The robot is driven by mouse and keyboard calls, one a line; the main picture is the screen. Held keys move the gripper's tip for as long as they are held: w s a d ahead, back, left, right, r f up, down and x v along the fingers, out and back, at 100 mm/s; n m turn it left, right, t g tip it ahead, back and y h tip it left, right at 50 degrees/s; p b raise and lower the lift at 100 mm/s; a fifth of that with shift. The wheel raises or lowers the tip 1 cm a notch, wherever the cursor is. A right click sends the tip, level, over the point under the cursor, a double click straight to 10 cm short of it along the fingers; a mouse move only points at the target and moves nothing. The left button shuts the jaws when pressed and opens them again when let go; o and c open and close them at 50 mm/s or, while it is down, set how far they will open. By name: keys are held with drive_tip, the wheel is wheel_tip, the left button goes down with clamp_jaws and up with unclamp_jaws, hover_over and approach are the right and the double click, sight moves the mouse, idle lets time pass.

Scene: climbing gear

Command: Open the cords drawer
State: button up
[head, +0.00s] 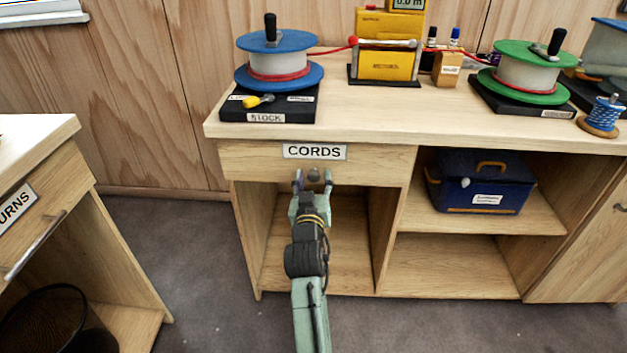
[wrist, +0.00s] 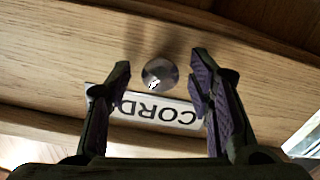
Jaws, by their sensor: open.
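The cords drawer (head: 240,163) is a wooden front under the bench top, shut flush, with a white CORDS label (head: 314,152). Its small round metal knob (head: 314,175) sits below the label. My gripper (head: 313,176) is at the drawer front with its fingers open, one on each side of the knob. In the wrist view the picture is upside down: the knob (wrist: 160,73) shows between and slightly beyond the two fingertips, with clear gaps on both sides. The label (wrist: 160,110) lies behind the fingers. I cannot tell how deep the fingers reach around the knob.
The bench top (head: 420,125) holds a blue reel (head: 279,55), a yellow winding machine (head: 390,45) and a green reel (head: 528,70). A blue toolbox (head: 482,182) stands on the right shelf. A RETURNS-side cabinet (head: 40,215) and dark bin (head: 55,320) are at left. Carpet (head: 180,250) between is clear.

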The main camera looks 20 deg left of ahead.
drive_tip(key=shift+c, duration=0.5)
clamp_jaws()
idle(0.3)
